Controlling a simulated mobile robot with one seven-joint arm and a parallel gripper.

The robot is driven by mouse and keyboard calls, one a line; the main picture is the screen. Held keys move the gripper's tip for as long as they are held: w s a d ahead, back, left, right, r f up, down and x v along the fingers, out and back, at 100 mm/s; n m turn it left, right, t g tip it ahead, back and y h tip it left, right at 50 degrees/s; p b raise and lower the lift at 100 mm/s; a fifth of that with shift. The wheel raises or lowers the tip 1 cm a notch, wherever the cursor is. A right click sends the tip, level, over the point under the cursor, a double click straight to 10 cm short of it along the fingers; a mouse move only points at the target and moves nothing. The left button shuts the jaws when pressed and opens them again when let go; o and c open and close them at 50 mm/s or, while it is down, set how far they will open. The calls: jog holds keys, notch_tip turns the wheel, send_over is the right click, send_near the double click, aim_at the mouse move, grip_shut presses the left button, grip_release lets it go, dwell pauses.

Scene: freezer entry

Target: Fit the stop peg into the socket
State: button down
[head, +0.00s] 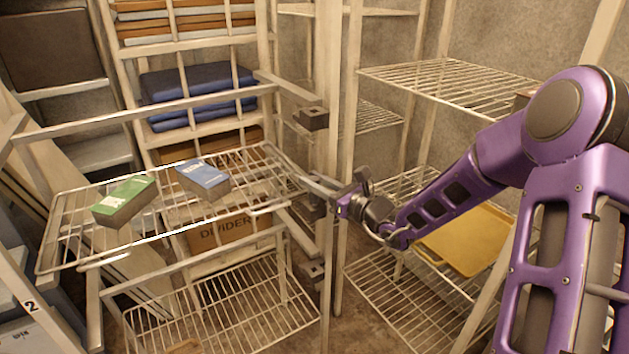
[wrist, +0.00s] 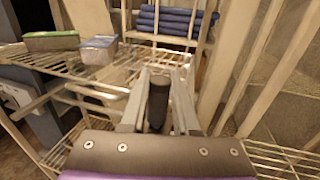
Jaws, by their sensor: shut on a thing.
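My gripper (head: 318,190) reaches left from the purple arm, beside the pale upright post in the middle of the head view. In the wrist view my gripper (wrist: 158,85) has its two pale fingers on either side of a dark, rounded peg (wrist: 157,108), which I take for the stop peg. The peg is hard to make out in the head view. Dark blocks sit along the post: an upper one (head: 313,118) and a lower one (head: 316,270), with another partly hidden near my fingers. I cannot tell which one is the socket.
A wire shelf (head: 75,232) at left carries a green box (head: 124,201) and a blue box (head: 203,179). Blue folded stacks (head: 198,92) lie behind. A yellow tray (head: 466,240) rests on a right-hand rack. Posts and rails crowd my gripper.

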jog(key=shift+f, duration=0.4)
dwell(0.5)
jog(key=c, duration=0.6)
grip_release()
